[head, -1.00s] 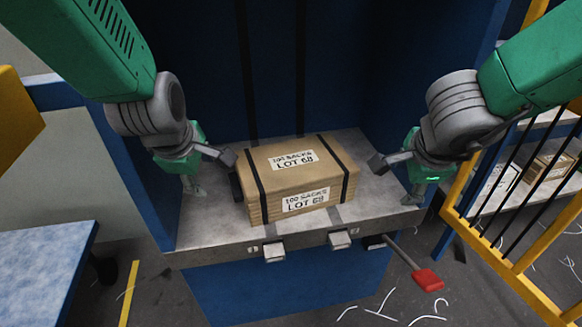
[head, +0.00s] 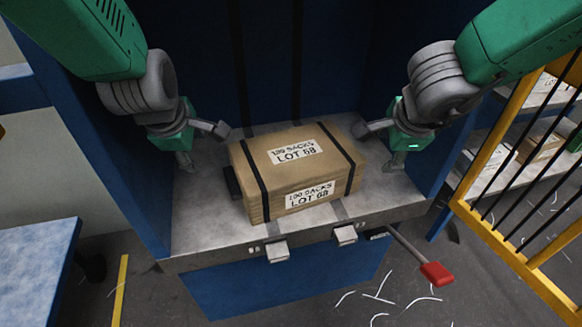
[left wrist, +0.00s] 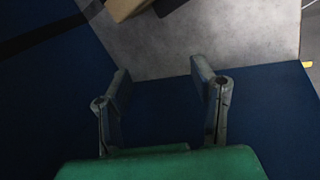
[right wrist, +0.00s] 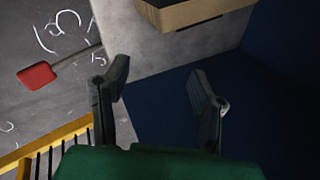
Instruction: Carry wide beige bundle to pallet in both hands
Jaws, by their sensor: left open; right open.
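The wide beige bundle (head: 297,172) is a box-shaped stack with two dark straps and "100 SACKS LOT 68" labels. It rests on the grey metal shelf (head: 200,225) of the blue machine. Its edge shows in the left wrist view (left wrist: 125,8) and in the right wrist view (right wrist: 190,12). My left gripper (head: 204,148) is open and empty, left of the bundle and apart from it. My right gripper (head: 378,147) is open and empty, close to the bundle's right rear side; I see no clear contact. No pallet can be made out.
A lever with a red handle (head: 437,274) sticks out at the shelf's front right. A yellow barred gate (head: 500,205) stands at the right, with shelving behind it. A blue-topped table (head: 35,260) is at the lower left. Blue walls flank the shelf.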

